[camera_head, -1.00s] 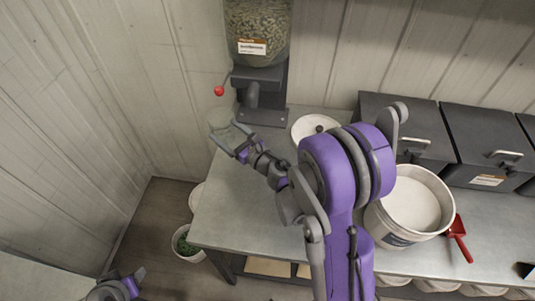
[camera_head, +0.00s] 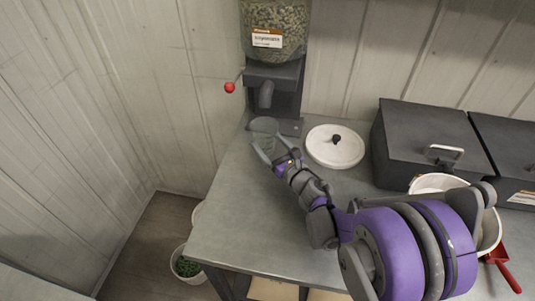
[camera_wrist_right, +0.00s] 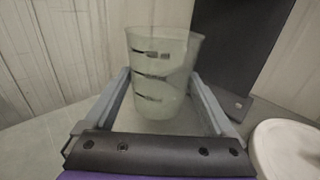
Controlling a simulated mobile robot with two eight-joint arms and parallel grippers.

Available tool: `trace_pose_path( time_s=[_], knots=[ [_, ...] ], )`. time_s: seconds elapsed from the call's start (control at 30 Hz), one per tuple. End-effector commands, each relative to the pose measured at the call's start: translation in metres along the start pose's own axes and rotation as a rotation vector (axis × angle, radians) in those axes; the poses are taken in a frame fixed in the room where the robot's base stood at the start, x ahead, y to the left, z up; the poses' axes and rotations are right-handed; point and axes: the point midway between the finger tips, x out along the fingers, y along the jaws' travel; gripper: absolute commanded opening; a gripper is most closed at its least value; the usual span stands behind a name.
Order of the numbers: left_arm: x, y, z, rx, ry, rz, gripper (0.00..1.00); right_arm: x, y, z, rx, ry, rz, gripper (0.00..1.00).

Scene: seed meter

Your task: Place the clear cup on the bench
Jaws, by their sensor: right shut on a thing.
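The clear cup (camera_wrist_right: 160,80) has dark marks on its side and looks upright and empty in the right wrist view. My right gripper (camera_wrist_right: 160,105) is shut on it, with one finger on each side. In the head view the cup (camera_head: 264,127) is at the bench's back left, just in front of the dispenser base, and my right gripper (camera_head: 266,146) reaches it from the front right. The bench (camera_head: 240,215) is a grey flat top. I cannot tell whether the cup's bottom touches it. My left gripper is out of the head view.
A seed dispenser (camera_head: 275,85) with a red-knobbed lever (camera_head: 230,88) stands behind the cup. A white lid (camera_head: 335,147) lies to the right. Dark bins (camera_head: 430,145), a white bucket (camera_head: 440,182) and a red scoop (camera_head: 503,270) are further right. The bench's front left is clear.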

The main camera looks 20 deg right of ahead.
Motion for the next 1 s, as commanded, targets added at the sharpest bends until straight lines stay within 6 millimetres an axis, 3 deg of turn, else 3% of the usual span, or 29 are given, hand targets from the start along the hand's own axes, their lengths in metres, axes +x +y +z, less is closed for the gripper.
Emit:
trace_pose_path(
  time_s=[0.27,0.7,0.73,0.8,1.0],
  knots=[
    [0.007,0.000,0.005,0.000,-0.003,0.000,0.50,0.000,0.000,-0.036,0.001,0.000,0.000,0.36],
    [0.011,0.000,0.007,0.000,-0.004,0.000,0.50,0.000,0.000,-0.043,0.001,0.000,0.000,0.36],
    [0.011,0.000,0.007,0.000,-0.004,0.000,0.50,0.000,0.000,-0.043,0.001,0.000,0.000,0.93],
    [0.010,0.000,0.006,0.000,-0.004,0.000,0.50,0.000,0.000,-0.042,0.001,0.000,0.000,1.00],
    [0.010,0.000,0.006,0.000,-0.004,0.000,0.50,0.000,0.000,-0.041,0.001,0.000,0.000,1.00]
  ],
)
